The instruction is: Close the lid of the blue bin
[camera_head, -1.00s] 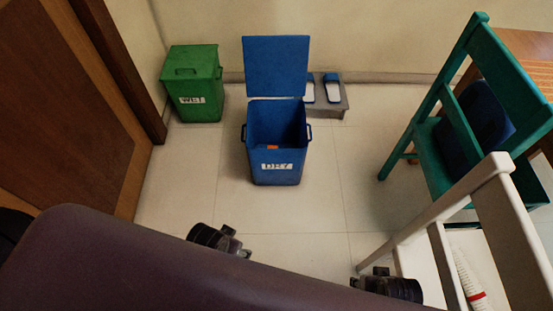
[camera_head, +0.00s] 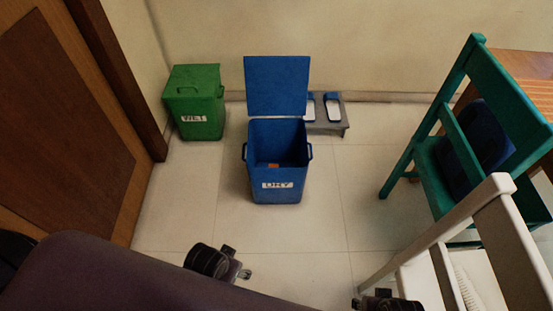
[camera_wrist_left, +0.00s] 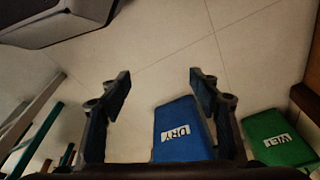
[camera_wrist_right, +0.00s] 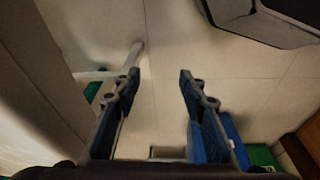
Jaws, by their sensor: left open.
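The blue bin (camera_head: 278,188), labelled DRY, stands upright on the floor. Its lid (camera_head: 277,86) is open, standing up at the back edge, and a small orange thing lies inside. My left gripper (camera_head: 241,271) is on the near side of the bin, apart from it. In the left wrist view its jaws (camera_wrist_left: 160,88) are open and empty, with the bin (camera_wrist_left: 180,125) beyond. My right gripper (camera_head: 368,301) is at the bottom edge, right of the bin. In the right wrist view its jaws (camera_wrist_right: 160,84) are apart and empty; a finger partly hides the bin (camera_wrist_right: 233,135).
A closed green bin (camera_head: 196,108) stands behind left, near the wooden door (camera_head: 65,120). A low stand with slippers (camera_head: 326,124) is behind right. A green chair (camera_head: 440,150) and a white chair (camera_head: 445,225) stand at the right. The floor before the bin is clear.

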